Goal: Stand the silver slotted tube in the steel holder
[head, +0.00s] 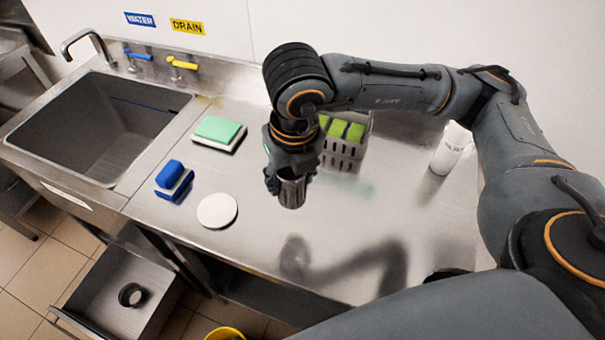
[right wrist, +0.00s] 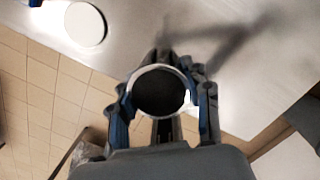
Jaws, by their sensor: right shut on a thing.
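The silver tube (head: 292,194) hangs below my right gripper (head: 288,176) over the steel counter, in front of the steel holder. In the right wrist view, the tube's round open end (right wrist: 159,68) shows between the fingers of my right gripper (right wrist: 161,97), which is shut on it. Its slots cannot be made out. A perforated steel holder (head: 341,163) stands on the counter just behind and to the right of the gripper, partly hidden by it, with green-yellow pieces in its top. I cannot tell the clearance under the tube. My left gripper is not in view.
A green sponge (head: 217,129), blue block (head: 170,175) and white disc (head: 217,210) lie left of the gripper. A white bottle (head: 450,150) stands at right. The sink (head: 95,125) is far left. The counter's front middle is clear.

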